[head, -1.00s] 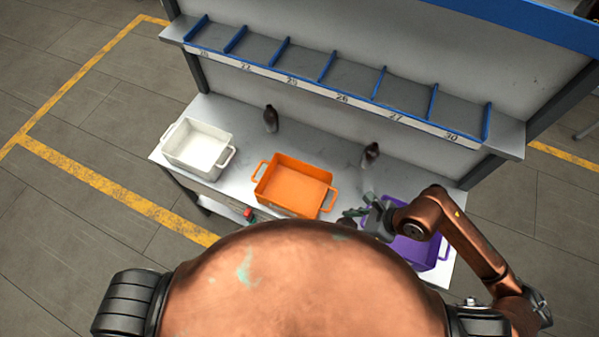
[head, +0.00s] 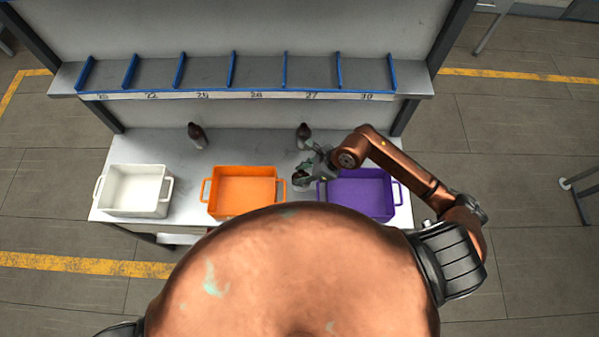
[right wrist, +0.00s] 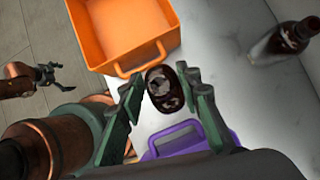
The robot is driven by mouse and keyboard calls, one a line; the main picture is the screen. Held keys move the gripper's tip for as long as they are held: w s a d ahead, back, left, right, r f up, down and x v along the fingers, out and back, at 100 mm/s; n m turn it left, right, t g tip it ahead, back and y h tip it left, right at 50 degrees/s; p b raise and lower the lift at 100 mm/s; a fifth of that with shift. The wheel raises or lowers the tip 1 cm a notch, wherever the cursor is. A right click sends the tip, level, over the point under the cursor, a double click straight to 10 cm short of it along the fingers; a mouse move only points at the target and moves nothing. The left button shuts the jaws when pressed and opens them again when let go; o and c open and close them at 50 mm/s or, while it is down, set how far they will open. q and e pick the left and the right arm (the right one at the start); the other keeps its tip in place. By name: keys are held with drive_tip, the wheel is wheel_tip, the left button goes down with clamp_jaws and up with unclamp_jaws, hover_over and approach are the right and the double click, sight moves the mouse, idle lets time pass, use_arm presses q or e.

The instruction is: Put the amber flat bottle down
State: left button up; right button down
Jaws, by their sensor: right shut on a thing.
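The amber flat bottle, dark brown and oval seen end-on, shows between the fingers of my right gripper (right wrist: 160,92) in the right wrist view (right wrist: 164,86). The green-grey fingers are shut on it from both sides. In the head view my right gripper (head: 306,172) is over the worktable, between the orange and purple bins; the bottle is mostly hidden there. I cannot tell whether its base touches the table. My left gripper (right wrist: 58,78) shows small at the left of the right wrist view, its fingers apart and empty.
An orange bin (head: 243,205), a purple bin (head: 360,192) and a white bin (head: 134,190) stand along the worktable (head: 240,150). Two dark bottles stand behind them, one at left (head: 197,136), one near my right gripper (head: 303,135). Bare table lies between those bottles.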

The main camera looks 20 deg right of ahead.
drive_tip(key=w+f, duration=0.3)
drive_tip(key=shift+d+f, duration=0.3)
drive_tip(key=shift+d, duration=0.05)
drive_tip(key=shift+f+p, duration=0.3)
drive_tip(key=shift+f, duration=1.2)
drive_tip(key=c, duration=1.4)
unclamp_jaws()
drive_tip(key=shift+f, duration=0.1)
